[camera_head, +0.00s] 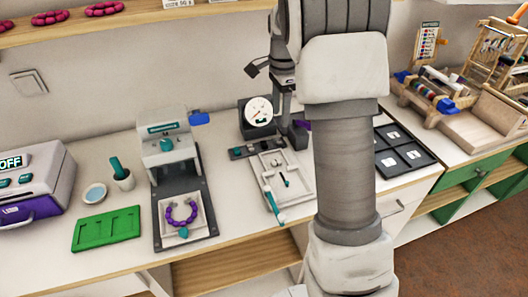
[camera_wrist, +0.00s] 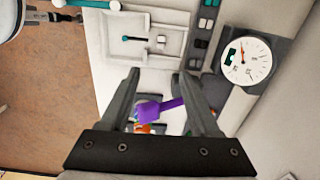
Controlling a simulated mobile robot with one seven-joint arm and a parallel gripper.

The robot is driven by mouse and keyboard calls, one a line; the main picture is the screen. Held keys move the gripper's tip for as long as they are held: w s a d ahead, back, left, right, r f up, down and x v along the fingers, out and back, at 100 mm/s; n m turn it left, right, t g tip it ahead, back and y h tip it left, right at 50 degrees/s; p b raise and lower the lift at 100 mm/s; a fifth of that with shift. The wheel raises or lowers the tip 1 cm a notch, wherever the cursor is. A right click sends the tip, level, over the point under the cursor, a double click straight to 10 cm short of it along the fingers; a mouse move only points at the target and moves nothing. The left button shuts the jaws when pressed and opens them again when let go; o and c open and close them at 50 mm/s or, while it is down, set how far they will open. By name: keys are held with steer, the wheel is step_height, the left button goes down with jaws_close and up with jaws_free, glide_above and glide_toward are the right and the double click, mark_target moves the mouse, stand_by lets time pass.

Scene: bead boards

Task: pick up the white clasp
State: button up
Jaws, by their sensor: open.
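A small white piece that looks like the clasp (camera_wrist: 161,41) lies in a pale recessed tray (camera_wrist: 172,18) in the wrist view, beside a teal-tipped pin (camera_wrist: 134,38). The tray also shows in the head view (camera_head: 300,194), where I cannot make out the clasp clearly. My gripper (camera_wrist: 160,82) is open, its two fingers apart with nothing held. In the wrist view the clasp shows beyond the fingertips, higher in the picture. A purple object (camera_wrist: 165,110) shows between the fingers, farther off; I cannot tell its shape fully.
A round dial gauge (camera_head: 258,112) stands behind the tray. A press with a purple bead bracelet (camera_head: 181,215) and a green board (camera_head: 106,229) are to the left. A black compartment tray (camera_head: 425,171) lies right, partly behind my arm. A wooden loom (camera_head: 480,130) is farther right.

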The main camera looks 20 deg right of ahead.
mark_target(277, 161)
steer(key=f+b, duration=0.1)
steer(key=f, duration=1.1)
steer(key=f+b, duration=0.1)
steer(key=f, duration=0.5)
steer(key=shift+w+b, duration=0.25)
steer(key=shift+b, duration=0.1)
jaws_close()
